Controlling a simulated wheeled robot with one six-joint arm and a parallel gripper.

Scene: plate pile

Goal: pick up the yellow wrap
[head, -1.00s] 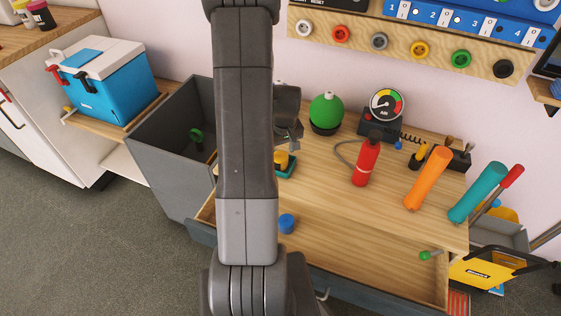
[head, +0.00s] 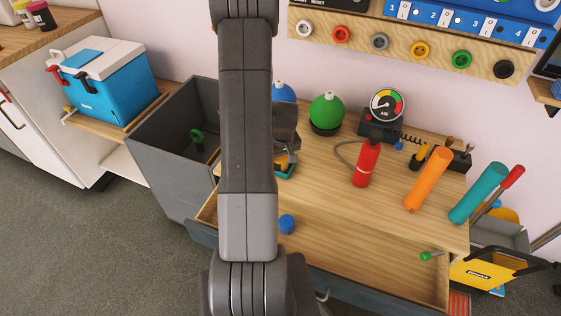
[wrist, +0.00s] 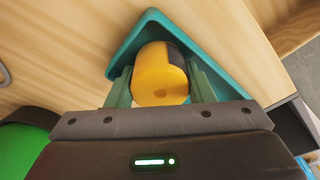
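The yellow wrap (wrist: 158,80) is a short, yellow-orange cylinder with a dark patch on one side. It stands in a teal triangular tray (wrist: 150,20) on the wooden top. In the head view a bit of the wrap (head: 281,161) and the tray's edge (head: 287,174) show beside my arm. My gripper (wrist: 160,88) is open around the wrap, one finger on each side. Any gap is very small, and I cannot tell whether the fingers touch it. In the head view my gripper (head: 286,153) is low over the tray, mostly hidden by my arm.
A red bottle (head: 366,164), orange roll (head: 428,179) and teal roll (head: 478,193) stand to the right. A blue cylinder (head: 287,224) lies in front. A grey bin (head: 170,150) is at left.

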